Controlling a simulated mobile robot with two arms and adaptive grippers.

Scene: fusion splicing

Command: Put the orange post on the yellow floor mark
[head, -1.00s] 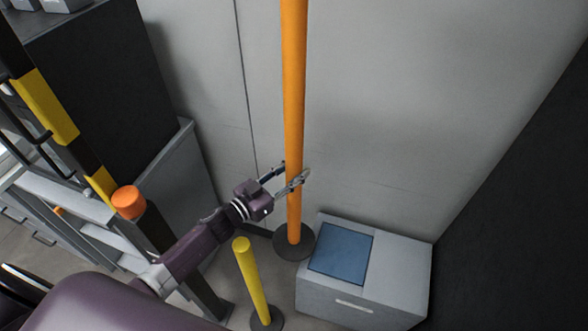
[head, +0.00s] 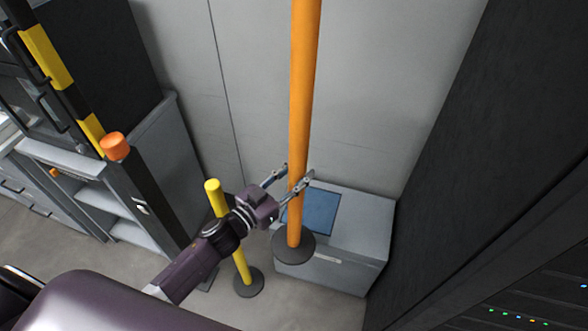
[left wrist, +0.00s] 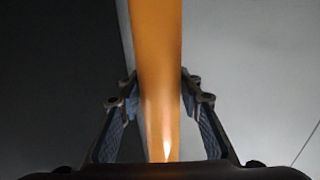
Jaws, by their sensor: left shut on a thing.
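The tall orange post (head: 304,95) stands upright on a round dark base, in front of the grey box in the head view. My left gripper (head: 293,180) is shut on the post's lower part. In the left wrist view the post (left wrist: 157,80) runs between the two fingers of the left gripper (left wrist: 160,105). I cannot tell whether the base touches the floor. The yellow floor mark does not show in these frames. My right gripper is not in view.
A short yellow post (head: 240,262) with a round dark base stands just left of my left gripper. A grey box with a blue top panel (head: 318,213) sits behind the orange post. A dark rack (head: 470,200) fills the right. Grey floor shows at lower left.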

